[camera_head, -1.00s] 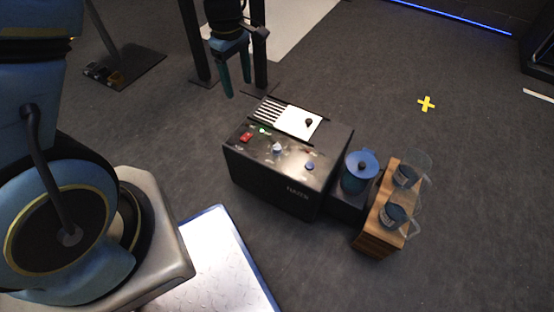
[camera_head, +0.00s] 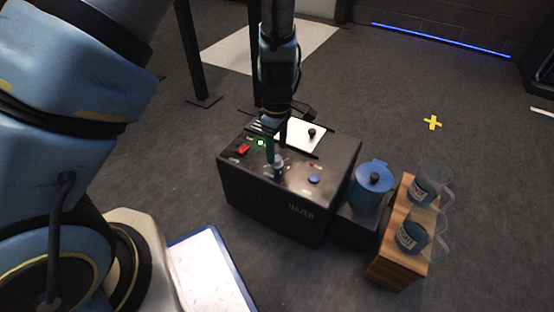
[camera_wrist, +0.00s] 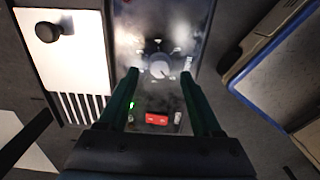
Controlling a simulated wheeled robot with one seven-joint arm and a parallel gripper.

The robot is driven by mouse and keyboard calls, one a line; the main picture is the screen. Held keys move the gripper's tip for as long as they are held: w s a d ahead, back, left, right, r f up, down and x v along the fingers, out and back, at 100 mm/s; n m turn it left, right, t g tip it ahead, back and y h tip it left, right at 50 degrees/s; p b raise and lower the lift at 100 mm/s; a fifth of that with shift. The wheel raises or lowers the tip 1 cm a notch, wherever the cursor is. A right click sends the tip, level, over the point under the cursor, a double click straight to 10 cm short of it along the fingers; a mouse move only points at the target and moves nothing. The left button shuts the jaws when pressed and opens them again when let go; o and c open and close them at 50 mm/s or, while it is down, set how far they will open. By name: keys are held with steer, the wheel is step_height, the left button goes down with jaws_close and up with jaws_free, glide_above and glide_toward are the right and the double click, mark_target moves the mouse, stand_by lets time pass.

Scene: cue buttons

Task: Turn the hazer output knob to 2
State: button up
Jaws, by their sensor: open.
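The hazer (camera_head: 262,198) is a black box on the floor with a metallic top panel. Its output knob (camera_wrist: 160,66) is a small grey-white dial ringed by marks too small to read in the wrist view; it also shows in the head view (camera_head: 279,166). My gripper (camera_wrist: 161,80) points down over the panel with its green fingers open. The knob lies between and just beyond the fingertips in the wrist view, and the fingers appear apart from it. In the head view my gripper (camera_head: 276,150) partly covers the panel near the knob.
A red switch (camera_head: 242,149) and a green light (camera_head: 261,142) sit left of the knob, a blue button (camera_head: 314,179) right. A white plate with a black knob (camera_head: 311,132) is behind. A blue canister (camera_head: 371,187) and wooden stand (camera_head: 393,262) with clear cups stand right.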

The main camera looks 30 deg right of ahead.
mark_target(277, 161)
steer(key=shift+f+b, duration=0.4)
steer(key=shift+f, duration=1)
steer(key=shift+c, duration=0.2)
jaws_close()
